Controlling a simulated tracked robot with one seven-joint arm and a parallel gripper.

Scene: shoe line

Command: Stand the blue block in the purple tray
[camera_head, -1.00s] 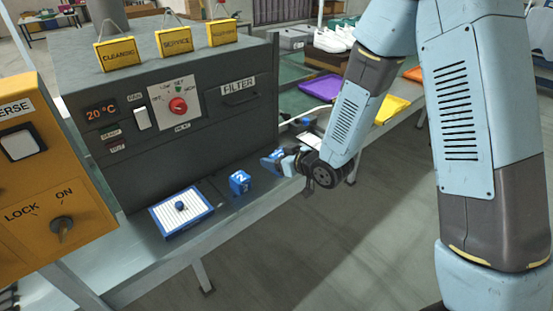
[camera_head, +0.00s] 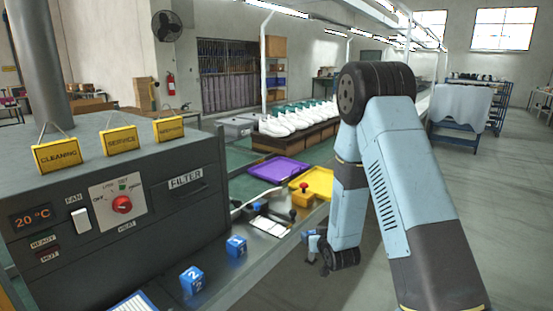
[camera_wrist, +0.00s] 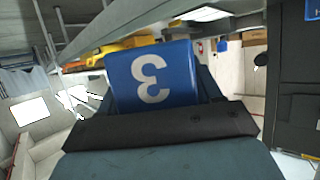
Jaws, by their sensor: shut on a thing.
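A blue block with a white 3 (camera_wrist: 152,78) fills the middle of the wrist view, held in my gripper. The numeral appears turned over in the wrist view. The purple tray (camera_head: 278,169) lies flat on the line beyond the bench, left of the yellow tray; it looks empty and is apart from my gripper.
Two other blue blocks stand on the bench, a near one (camera_head: 192,281) and a farther one (camera_head: 236,247). A yellow tray (camera_head: 322,180) with a red-knobbed object (camera_head: 304,194) lies right of the purple one. A grey heater box (camera_head: 120,200) fills the left. White shoes (camera_head: 300,118) stand behind.

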